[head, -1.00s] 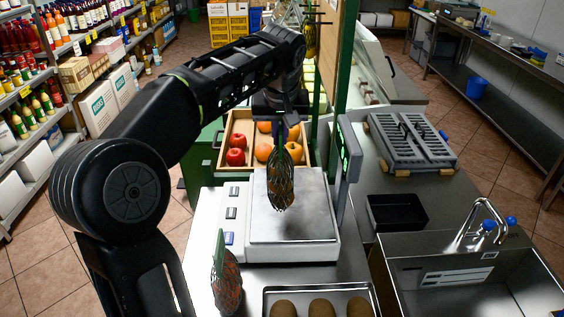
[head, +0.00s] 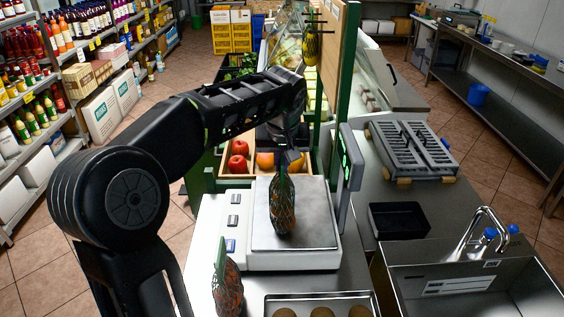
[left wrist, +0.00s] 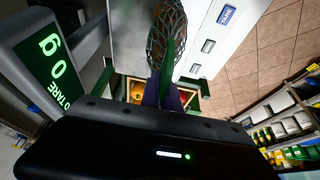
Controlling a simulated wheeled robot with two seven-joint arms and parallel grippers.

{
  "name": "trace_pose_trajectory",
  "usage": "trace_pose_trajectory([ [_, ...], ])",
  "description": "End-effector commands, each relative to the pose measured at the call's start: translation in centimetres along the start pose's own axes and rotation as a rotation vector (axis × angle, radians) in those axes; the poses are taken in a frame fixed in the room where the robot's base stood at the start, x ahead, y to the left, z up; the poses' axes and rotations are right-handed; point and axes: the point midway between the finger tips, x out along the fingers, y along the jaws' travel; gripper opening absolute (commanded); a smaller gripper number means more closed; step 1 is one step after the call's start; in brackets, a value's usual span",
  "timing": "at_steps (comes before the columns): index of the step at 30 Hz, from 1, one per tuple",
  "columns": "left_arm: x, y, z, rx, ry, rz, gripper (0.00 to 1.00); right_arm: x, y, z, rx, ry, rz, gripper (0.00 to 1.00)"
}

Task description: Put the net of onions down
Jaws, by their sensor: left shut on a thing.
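The net of onions (head: 281,208), dark mesh with a green top, hangs upright from my left gripper (head: 287,160) over the steel plate of the white scale (head: 318,232). My left gripper is shut on its green top. I cannot tell whether its lower end touches the plate. In the left wrist view the net (left wrist: 167,38) extends beyond the purple fingers (left wrist: 166,92) over the pale scale. A second, similar net (head: 228,290) stands on the counter at the front left of the scale. My right gripper is out of view.
The scale's display (head: 350,160) stands at its right; its lit green digits (left wrist: 52,62) seem to show zero. A fruit crate (head: 229,166) is behind the scale. A tray of brown items (head: 350,297) lies in front. A black tray (head: 398,221) and sink are right.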

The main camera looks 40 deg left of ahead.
Motion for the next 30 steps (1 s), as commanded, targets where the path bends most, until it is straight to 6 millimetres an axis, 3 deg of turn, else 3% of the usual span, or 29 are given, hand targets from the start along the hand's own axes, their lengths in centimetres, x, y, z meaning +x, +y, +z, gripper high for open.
trace_pose_trajectory([
  [6, 0.2, 0.1, 0.1, 0.0, 0.003, 0.002, 0.0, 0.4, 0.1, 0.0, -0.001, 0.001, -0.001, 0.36],
  [7, 0.3, 0.0, 0.1, 0.0, 0.0, 0.0, 0.07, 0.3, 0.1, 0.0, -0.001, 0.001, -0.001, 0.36],
  [15, 0.2, 0.0, 0.1, 0.0, -0.001, 0.0, 0.27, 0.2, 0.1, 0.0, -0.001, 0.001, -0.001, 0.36],
  [25, -0.2, 0.0, -0.1, 0.0, 0.0, 0.0, 0.27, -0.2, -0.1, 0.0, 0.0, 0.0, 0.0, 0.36],
  [30, -2.4, 0.1, -0.2, 0.0, 0.001, 0.002, 0.27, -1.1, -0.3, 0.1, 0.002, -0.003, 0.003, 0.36],
])
